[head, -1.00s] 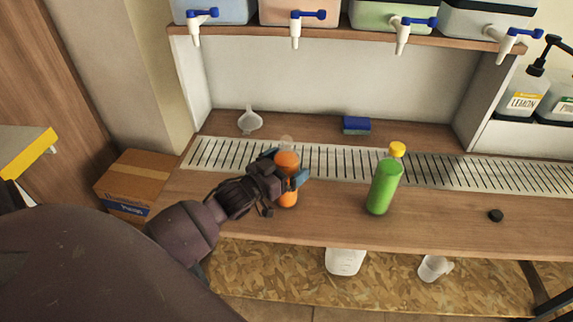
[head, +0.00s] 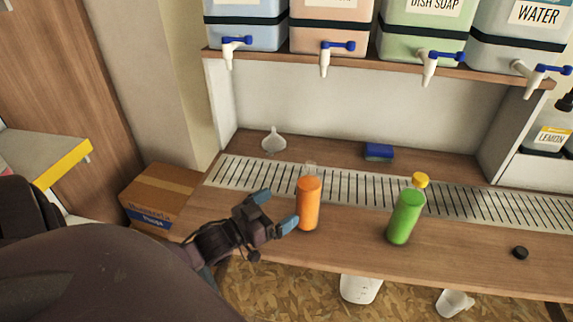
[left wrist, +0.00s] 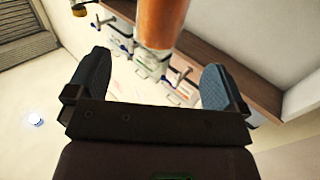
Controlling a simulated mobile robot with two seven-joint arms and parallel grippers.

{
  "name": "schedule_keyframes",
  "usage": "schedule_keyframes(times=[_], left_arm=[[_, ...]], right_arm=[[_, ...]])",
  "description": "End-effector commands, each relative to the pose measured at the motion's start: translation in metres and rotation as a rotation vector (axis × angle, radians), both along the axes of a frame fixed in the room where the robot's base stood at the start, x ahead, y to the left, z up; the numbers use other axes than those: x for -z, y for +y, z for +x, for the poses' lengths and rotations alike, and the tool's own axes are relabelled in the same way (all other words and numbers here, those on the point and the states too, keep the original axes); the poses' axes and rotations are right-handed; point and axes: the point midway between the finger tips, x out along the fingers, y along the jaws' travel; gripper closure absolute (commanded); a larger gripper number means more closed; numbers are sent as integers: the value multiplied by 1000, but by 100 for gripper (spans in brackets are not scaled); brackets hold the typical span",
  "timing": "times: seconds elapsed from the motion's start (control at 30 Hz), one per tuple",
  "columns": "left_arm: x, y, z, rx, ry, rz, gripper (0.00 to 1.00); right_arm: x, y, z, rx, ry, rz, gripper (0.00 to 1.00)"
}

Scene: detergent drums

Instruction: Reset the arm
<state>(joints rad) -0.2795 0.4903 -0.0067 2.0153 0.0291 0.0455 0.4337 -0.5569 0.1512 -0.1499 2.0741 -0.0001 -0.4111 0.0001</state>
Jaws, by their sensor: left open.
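My left gripper (head: 279,212) is open and empty, just left of an orange bottle (head: 308,205) standing upright on the wooden counter. In the left wrist view its two blue fingers (left wrist: 156,85) are spread wide, and the orange bottle (left wrist: 160,20) shows beyond the fingertips, outside the jaws. The left arm comes in from the lower left. My right gripper is in neither view.
A green bottle (head: 405,216) with a yellow cap (head: 419,180) stands to the right, near a black cap (head: 520,253). A funnel (head: 273,140) and blue sponge (head: 378,152) lie behind the metal grate (head: 350,188). A cardboard box (head: 160,197) stands left.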

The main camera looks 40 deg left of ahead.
Motion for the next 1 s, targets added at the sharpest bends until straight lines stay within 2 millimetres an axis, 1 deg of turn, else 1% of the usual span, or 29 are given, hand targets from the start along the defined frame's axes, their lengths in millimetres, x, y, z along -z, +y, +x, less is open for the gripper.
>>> schedule_keyframes(times=[0.1,0.3,0.4,0.47,0.53,0.57,0.6,0.67,0.7,0.77,0.83,0.9,1.0], left_arm=[[0,1,-4,0,1,0,1],[0,1,-4,0,1,2,1],[2,1,-4,-5,6,31,1],[6,3,-4,-16,27,74,1],[14,4,-4,-31,70,141,1],[19,3,-5,-37,91,168,1],[28,-1,-9,-46,130,199,1],[45,-9,-19,-60,198,239,1],[57,-16,-29,-67,249,257,1],[75,-27,-46,-75,324,273,1],[93,-42,-68,-80,408,275,1],[108,-58,-89,-83,480,259,1],[121,-79,-116,-95,548,202,1]], right_arm=[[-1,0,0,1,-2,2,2],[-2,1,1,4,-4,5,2],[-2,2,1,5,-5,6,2],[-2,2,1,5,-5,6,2],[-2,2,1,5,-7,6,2],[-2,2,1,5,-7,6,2],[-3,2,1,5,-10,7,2],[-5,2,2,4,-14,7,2],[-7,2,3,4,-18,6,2],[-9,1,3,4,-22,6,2],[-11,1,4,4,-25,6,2],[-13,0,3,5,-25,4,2],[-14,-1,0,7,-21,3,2]])
